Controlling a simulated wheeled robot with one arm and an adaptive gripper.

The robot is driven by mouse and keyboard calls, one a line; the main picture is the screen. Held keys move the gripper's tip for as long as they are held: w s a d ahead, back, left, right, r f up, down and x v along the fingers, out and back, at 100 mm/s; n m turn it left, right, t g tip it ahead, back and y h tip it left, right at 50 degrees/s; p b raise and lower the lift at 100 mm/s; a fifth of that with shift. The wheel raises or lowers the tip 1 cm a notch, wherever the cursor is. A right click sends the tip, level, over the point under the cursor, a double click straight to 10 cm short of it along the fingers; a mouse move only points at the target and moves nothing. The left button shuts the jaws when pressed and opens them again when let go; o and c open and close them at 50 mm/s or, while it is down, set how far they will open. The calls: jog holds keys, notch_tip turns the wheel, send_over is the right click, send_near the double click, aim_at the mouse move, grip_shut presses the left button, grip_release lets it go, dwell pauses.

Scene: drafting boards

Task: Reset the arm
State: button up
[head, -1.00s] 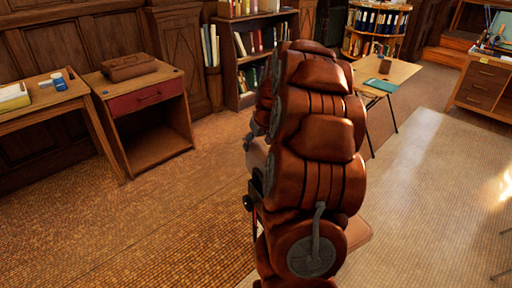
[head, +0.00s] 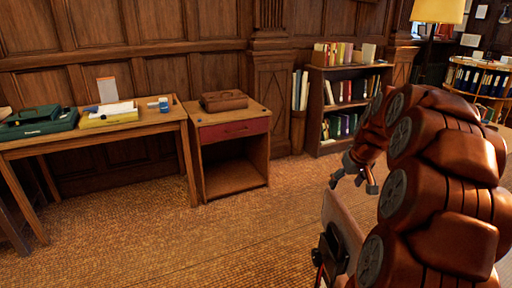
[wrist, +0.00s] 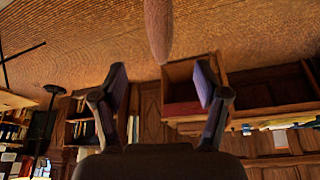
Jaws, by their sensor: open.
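My gripper (wrist: 160,95) shows in the wrist view with its two fingers spread wide apart and nothing between them. The wrist view is upside down, with the floor at the top and the furniture below. The gripper touches nothing that I can see.
A wooden cabinet (head: 232,177) with a red drawer bears a brown leather case (head: 224,101). Left of it, a desk (head: 150,124) holds a green case (head: 38,122) and a yellow box (head: 108,116). A bookshelf (head: 316,110) stands against the panelled wall. The floor (head: 200,240) in front is clear.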

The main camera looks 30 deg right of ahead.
jog(key=s+a+r+n+g+y+p, duration=0.1)
jog(key=a+r+p, duration=0.2)
jog(key=a, duration=1.1)
jog(key=s+a+r+n+g+p, duration=0.1)
jog(key=s+a+p, duration=0.1)
jog(key=s+a, duration=0.5)
jog(key=s+a+r+n+g+y+p, duration=0.1)
jog(key=s+a+g+p, duration=0.1)
jog(key=s+a, duration=0.5)
jog(key=a+p, duration=0.1)
jog(key=a, duration=0.3)
jog(key=shift+s+a, duration=0.25)
jog(key=shift+s, duration=0.05)
jog(key=s+a, duration=0.1)
jog(key=s, duration=0.2)
jog(key=s+a+g+p, duration=0.1)
jog(key=s, duration=0.3)
jog(key=s+a+g+p, duration=0.1)
jog(key=s, duration=0.3)
jog(key=shift+a+f+n+h, duration=0.1)
jog(key=shift+a+n+h, duration=0.2)
jog(key=shift+a, duration=0.1)
